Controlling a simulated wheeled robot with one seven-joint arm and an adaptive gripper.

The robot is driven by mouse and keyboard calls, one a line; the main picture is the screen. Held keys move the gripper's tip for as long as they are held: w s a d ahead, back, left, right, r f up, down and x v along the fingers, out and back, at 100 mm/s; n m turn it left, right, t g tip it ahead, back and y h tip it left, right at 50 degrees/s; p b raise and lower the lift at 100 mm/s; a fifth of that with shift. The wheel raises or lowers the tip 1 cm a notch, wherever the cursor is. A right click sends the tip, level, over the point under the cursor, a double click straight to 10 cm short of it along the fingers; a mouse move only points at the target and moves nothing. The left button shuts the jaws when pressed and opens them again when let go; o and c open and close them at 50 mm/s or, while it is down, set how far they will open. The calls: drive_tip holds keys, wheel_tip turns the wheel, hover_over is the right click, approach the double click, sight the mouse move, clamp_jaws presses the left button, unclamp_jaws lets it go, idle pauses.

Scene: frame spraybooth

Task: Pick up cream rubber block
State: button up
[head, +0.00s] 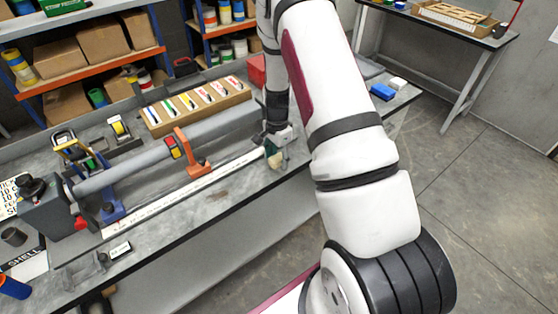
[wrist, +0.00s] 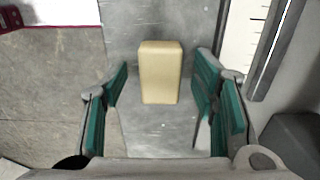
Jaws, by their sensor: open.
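The cream rubber block (wrist: 160,72) lies on the grey bench top, upright in the wrist view and a little above the middle of the picture. My gripper (wrist: 161,96) is open, with its green-padded fingers to the left and right of the block. Clear gaps show on both sides, so neither finger seems to touch it. In the head view my gripper (head: 275,157) is low over the front edge of the bench, small and partly hidden by my arm. The block cannot be made out clearly there.
A white ruled strip (head: 190,190) runs along the bench (head: 205,212) beside the gripper. Behind it are a long grey tube (head: 150,160) with an orange support (head: 192,152) and a cardboard tray (head: 197,104). A blue block (head: 382,92) and a white block (head: 398,83) lie at the right.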

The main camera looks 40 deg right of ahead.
sight(277, 157)
drive_tip(key=shift+f, duration=0.15)
drive_tip(key=c, duration=1.2)
drive_tip(key=shift+c, duration=0.2)
drive_tip(key=shift+w+r, duration=0.1)
drive_tip(key=shift+r, duration=0.6)
wheel_tip(277, 157, up, 2)
drive_tip(key=shift+b, duration=0.55)
drive_tip(key=s+a, duration=0.2)
drive_tip(key=s, duration=0.5)
drive_tip(key=s+a+r, duration=0.1)
drive_tip(key=s+a, duration=0.1)
drive_tip(key=s, duration=0.6)
drive_tip(key=shift+s+r+b, duration=0.3)
drive_tip(key=shift+b, duration=0.05)
drive_tip(key=shift+a, duration=0.1)
